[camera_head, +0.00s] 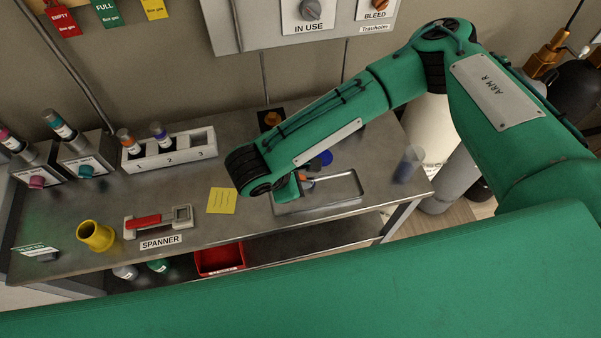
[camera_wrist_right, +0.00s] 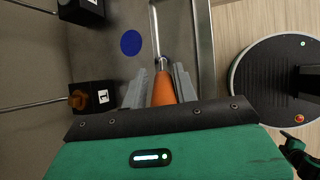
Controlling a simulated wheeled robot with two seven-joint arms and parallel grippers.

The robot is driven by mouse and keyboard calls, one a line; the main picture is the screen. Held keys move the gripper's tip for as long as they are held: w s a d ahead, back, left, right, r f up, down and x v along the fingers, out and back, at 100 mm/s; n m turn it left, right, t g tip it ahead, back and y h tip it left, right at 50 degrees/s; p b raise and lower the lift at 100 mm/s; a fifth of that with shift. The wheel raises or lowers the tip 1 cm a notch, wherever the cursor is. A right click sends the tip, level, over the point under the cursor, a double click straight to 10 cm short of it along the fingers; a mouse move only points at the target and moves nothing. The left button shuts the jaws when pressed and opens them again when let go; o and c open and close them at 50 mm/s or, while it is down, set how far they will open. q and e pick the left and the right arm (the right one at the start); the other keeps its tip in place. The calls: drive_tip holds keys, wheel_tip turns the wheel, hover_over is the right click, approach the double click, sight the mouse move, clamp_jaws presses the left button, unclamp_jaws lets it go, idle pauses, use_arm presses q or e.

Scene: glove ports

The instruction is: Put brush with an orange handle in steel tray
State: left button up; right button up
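The steel tray (camera_head: 354,187) lies on the right part of the bench. My right gripper (camera_head: 303,181) reaches down at its left part. In the wrist view, its two grey fingers (camera_wrist_right: 160,82) flank the orange handle (camera_wrist_right: 164,92) of the brush closely and appear shut on it. In the head view, only a small orange bit of the brush (camera_head: 306,180) shows beside the gripper. The rest of the brush is hidden or unclear, and I cannot tell whether it touches the tray. A small green and dark piece in the wrist view looks like my left arm (camera_wrist_right: 300,155); its fingers are unclear.
A blue disc (camera_head: 321,158) lies just behind the tray, and a clear cup (camera_head: 409,164) stands to its right. A yellow note (camera_head: 222,201), a spanner holder (camera_head: 158,222), a yellow cup (camera_head: 95,236) and a vial rack (camera_head: 170,150) are left. Gas cylinders stand beyond the right end.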

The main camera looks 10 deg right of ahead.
drive_tip(key=shift+o, duration=0.9)
drive_tip(key=shift+r, duration=0.2)
drive_tip(key=b+v, duration=0.3)
drive_tip(key=v, duration=0.9)
drive_tip(key=shift+s+a+f, duration=0.15)
drive_tip(key=shift+f, duration=0.05)
